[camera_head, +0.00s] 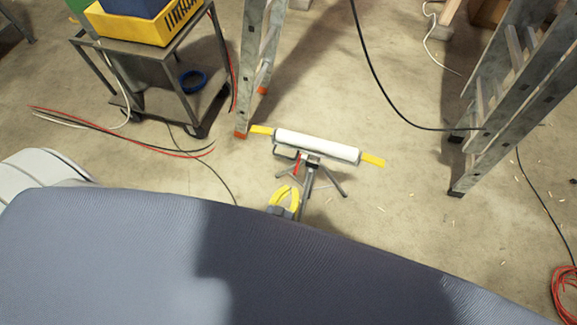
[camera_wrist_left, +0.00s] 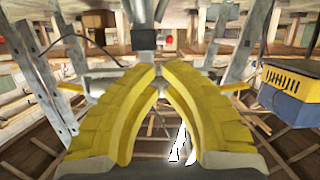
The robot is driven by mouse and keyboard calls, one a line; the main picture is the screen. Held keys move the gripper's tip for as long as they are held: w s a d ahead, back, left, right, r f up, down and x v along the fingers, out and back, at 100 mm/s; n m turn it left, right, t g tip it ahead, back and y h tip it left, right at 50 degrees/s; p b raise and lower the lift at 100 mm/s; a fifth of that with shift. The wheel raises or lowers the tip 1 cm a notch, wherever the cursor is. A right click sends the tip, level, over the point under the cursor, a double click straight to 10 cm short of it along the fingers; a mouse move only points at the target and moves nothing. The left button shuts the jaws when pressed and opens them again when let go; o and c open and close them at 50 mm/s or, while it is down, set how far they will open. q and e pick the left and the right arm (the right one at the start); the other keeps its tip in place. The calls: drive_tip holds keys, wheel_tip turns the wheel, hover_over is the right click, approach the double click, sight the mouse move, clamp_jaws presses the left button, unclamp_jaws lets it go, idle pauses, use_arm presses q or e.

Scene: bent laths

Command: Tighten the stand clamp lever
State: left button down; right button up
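The stand (camera_head: 309,172) has splayed legs and carries a white roller (camera_head: 318,146) with yellow ends. A small red lever (camera_head: 296,168) hangs below the roller on the left side of the stand. My left gripper (camera_head: 286,188) has yellow fingers and is just in front of the stand, below the lever in the head view. In the left wrist view the fingertips (camera_wrist_left: 158,78) come together with nothing seen between them. They hide the roller's middle there; a grey post (camera_wrist_left: 144,38) shows beyond them. The lever cannot be made out in that view. My right gripper is not in view.
A metal cart (camera_head: 160,72) with a yellow crate (camera_head: 150,27) stands at the back left. One ladder (camera_head: 255,65) stands behind the roller's left end, another ladder (camera_head: 500,100) at the right. Cables (camera_head: 120,135) cross the floor. The floor right of the stand is mostly clear.

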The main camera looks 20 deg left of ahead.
sight(295, 170)
use_arm(q)
drive_tip(key=shift+w+a+r+t+y, duration=0.2)
drive_tip(key=shift+a+r, duration=0.15)
drive_tip(key=shift+r, duration=0.15)
drive_tip(key=shift+w+a+r+t+y, duration=0.1)
drive_tip(key=shift+w+a+r+y, duration=0.1)
drive_tip(key=shift+a+r, duration=0.25)
drive_tip(key=shift+d, duration=0.1)
drive_tip(key=shift+x, duration=4.9)
